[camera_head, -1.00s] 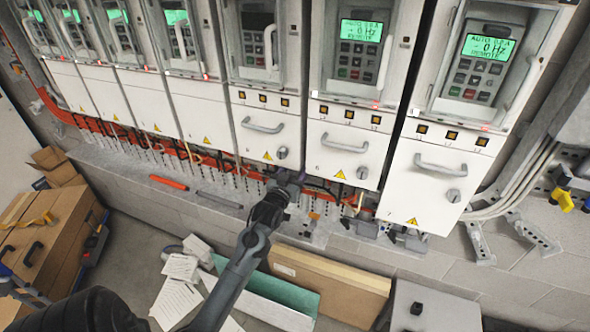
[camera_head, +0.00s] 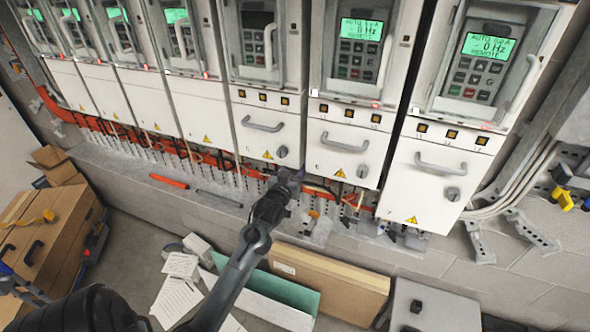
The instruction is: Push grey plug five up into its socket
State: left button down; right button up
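The row of white drive cabinets stands along the wall, with cables and plugs below. The cabinet (camera_head: 262,136) in the middle has a dark display; it appears to be the fifth, though its number is not legible. My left arm reaches up from the bottom left, and its gripper (camera_head: 288,182) is at the underside of this cabinet, among the cables. Grey plug five and its socket are hidden or too small to make out there. I cannot see whether the fingers are open or shut. My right gripper is not in view.
An orange-handled tool (camera_head: 169,181) and a dark bar (camera_head: 219,199) lie on the ledge (camera_head: 320,232) below the cabinets. Orange cables (camera_head: 205,157) run under the row. Cardboard boxes (camera_head: 50,222), papers (camera_head: 178,300) and a long carton (camera_head: 330,282) lie on the floor.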

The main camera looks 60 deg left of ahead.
pick_arm(q)
notch_tip(320, 180, up, 3)
jog(key=shift+f+p, duration=0.2)
jog(key=shift+p, duration=0.95)
jog(key=c, duration=0.7)
grip_release()
jog(key=shift+f, duration=0.1)
jog(key=shift+s+d, duration=0.2)
jog(key=shift+s, duration=0.05)
jog(key=b+v, duration=0.2)
jog(key=v, duration=0.8)
jog(key=shift+s, duration=0.1)
